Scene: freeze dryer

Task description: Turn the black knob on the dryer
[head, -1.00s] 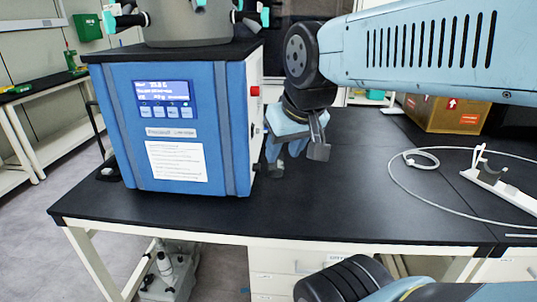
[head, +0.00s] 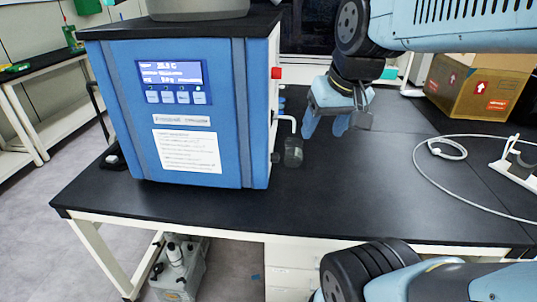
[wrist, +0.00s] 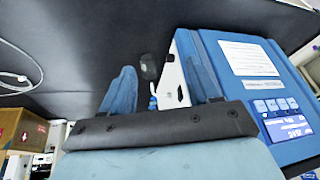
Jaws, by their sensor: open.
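The blue dryer (head: 205,115) stands on the black bench at the left of the head view, with its lit display facing front. A small black knob (head: 275,158) sits low on its right side. Beside it a white bent tube leads to a dark jar (head: 293,152). My gripper (head: 325,126) is open and empty, pointing down, right of the dryer and above the jar, apart from both. In the wrist view the dryer (wrist: 240,55) is at the right, the jar (wrist: 148,66) shows between and beyond my blue fingers, and the right finger overlaps the dryer's white side panel.
A red button (head: 277,73) is high on the dryer's right side. A cardboard box (head: 478,88) and a looped white cable (head: 447,150) lie on the right of the bench. The bench top (head: 340,200) in front of my gripper is clear.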

